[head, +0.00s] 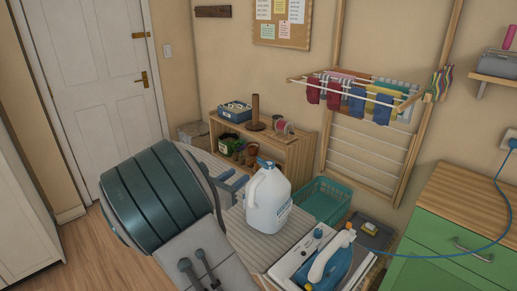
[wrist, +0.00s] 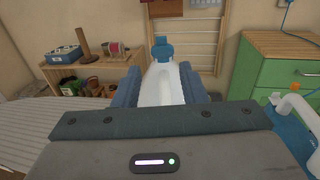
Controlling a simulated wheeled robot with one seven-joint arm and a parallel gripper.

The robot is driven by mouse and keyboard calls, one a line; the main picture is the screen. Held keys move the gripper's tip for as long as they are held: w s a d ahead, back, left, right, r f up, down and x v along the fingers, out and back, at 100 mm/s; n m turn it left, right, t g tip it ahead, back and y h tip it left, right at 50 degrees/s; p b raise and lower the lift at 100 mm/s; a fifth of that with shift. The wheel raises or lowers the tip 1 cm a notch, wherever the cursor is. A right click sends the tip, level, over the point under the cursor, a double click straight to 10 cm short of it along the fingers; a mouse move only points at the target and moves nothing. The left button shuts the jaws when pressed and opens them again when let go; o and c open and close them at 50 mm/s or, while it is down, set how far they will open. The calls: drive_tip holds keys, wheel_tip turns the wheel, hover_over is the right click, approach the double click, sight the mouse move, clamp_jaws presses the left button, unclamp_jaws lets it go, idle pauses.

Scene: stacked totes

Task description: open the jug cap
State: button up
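A white jug (head: 268,204) with a blue cap (head: 266,163) stands upright on a ribbed pale top in the head view. In the wrist view the jug (wrist: 161,88) shows straight ahead between my fingers, with its blue cap (wrist: 163,50) above and beyond them. I cannot tell whether the cap is open or closed. My gripper (wrist: 160,72) is open, with one blue finger on each side of the jug's outline. In the head view my gripper (head: 233,184) is just left of the jug, below cap height. I cannot tell whether it touches the jug.
An iron (head: 330,262) stands on the right, close to the jug. A teal basket (head: 322,201) is behind it. A wooden shelf (head: 292,146) with a blue box, pots and spools stands at the back. A green cabinet (head: 450,235) is on the right, with a blue cord hanging near it.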

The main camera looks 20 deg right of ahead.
sight(260, 160)
drive_tip(key=p+x, duration=0.2)
drive_tip(key=x, duration=1.2)
drive_tip(key=shift+s+r+p, duration=0.1)
drive_tip(key=shift+s+p, duration=0.1)
drive_tip(key=shift+p, duration=0.15)
clamp_jaws()
